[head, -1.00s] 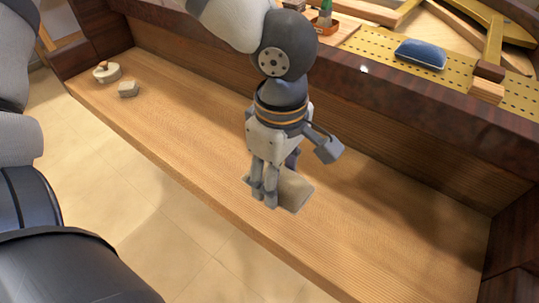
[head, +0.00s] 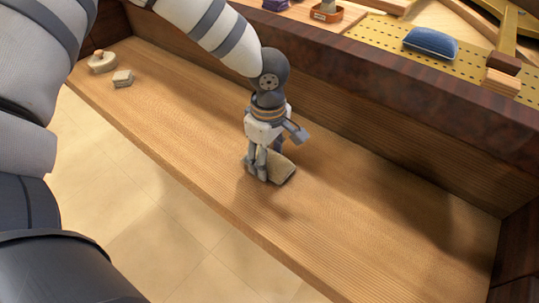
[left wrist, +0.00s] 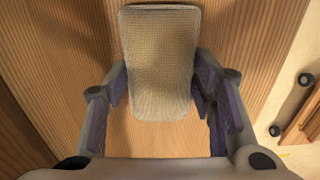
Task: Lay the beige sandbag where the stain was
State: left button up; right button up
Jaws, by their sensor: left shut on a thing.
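The beige sandbag (head: 284,171) is a flat, woven pad. My left gripper (head: 261,176) points down over the light wooden board (head: 190,120) and is shut on the sandbag. In the left wrist view the sandbag (left wrist: 160,60) lies between the two fingers (left wrist: 159,92), gripped near its lower end, with its long part reaching away from the wrist. I cannot tell whether the bag touches the board; a shadow lies just beside it. No stain shows on the visible board. My right gripper is not in view.
A small grey block (head: 122,78) and a round wooden piece (head: 102,62) lie at the board's far left end. A dark wooden rail (head: 400,75) runs behind. Beyond it, a blue cushion (head: 430,42) rests on a perforated yellow panel (head: 385,48). The board is clear to the right.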

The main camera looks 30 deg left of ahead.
pick_arm(q)
jog(key=o, duration=1.5)
notch_tip(320, 180, up, 12)
jog(key=shift+r+p, duration=0.15)
jog(key=shift+p, duration=0.4)
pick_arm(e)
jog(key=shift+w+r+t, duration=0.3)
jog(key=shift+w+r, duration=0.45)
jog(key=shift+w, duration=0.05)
